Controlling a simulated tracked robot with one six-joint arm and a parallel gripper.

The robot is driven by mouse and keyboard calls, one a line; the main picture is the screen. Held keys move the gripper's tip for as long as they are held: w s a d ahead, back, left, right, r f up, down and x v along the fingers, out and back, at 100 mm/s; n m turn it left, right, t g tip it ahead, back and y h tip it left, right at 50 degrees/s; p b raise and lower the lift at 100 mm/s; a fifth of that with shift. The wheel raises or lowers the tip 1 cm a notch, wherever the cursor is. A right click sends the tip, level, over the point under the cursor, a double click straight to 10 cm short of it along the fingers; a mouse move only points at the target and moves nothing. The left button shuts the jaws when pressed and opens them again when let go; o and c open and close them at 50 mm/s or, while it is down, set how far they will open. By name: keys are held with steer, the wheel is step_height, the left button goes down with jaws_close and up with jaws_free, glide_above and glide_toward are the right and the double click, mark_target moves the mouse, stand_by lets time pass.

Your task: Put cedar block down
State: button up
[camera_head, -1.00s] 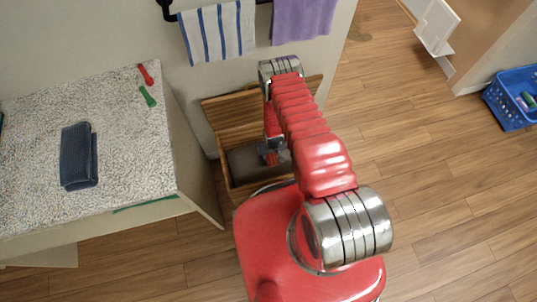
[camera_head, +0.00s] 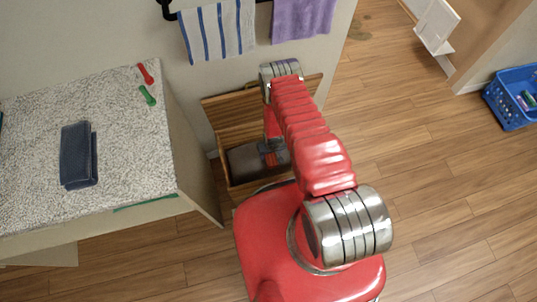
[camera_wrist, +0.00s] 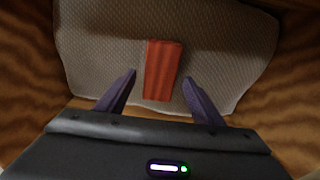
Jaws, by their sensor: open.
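The cedar block (camera_wrist: 161,70) is a small reddish-brown wooden block. In the wrist view it lies on a pale textured cloth (camera_wrist: 95,50) inside a wooden chest (camera_wrist: 25,80). My gripper (camera_wrist: 158,82) is open, with one dark finger on each side of the block's near end and a gap on both sides. In the head view the chest (camera_head: 222,118) stands open against the wall, and my gripper (camera_head: 270,152) reaches down into it. My arm hides part of the chest there.
A speckled counter (camera_head: 120,125) stands left of the chest, with a dark blue folded item (camera_head: 78,155), a red clip (camera_head: 145,74) and a green clip (camera_head: 148,96). A striped towel (camera_head: 218,32) and a purple towel (camera_head: 302,20) hang above. A blue basket (camera_head: 508,108) sits far right.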

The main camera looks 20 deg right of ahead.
mark_target(272, 159)
steer(key=shift+r, duration=0.85)
step_height(272, 159, up, 12)
steer(key=s, duration=0.1)
steer(key=shift+s+f, duration=0.2)
steer(key=shift+f, duration=0.05)
stand_by(0.7)
